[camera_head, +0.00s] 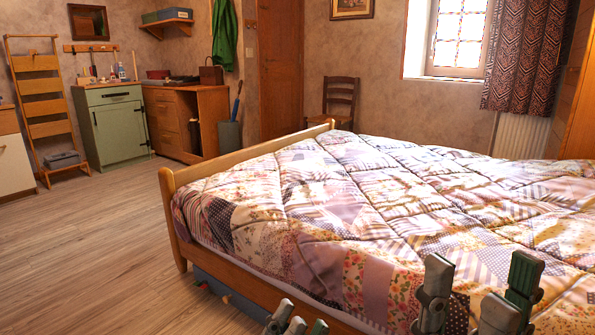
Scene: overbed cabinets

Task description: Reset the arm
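My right gripper (481,283) is at the bottom right, in front of the bed's near side. Its grey-green fingers point up and stand apart, with nothing between them. My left gripper (297,323) is at the bottom edge, right of the picture's middle line only slightly or near it. Only its fingertips show, close together, and the rest is cut off. I cannot tell whether it is open or shut. I see no object held in either gripper. My arms are out of view.
A wooden bed (172,220) with a patchwork quilt (350,190) fills the right side. A green cabinet (120,130), a wooden cabinet (165,125), a ladder rack (42,105) and a chair (340,98) line the walls. The wood floor (100,240) at left is clear.

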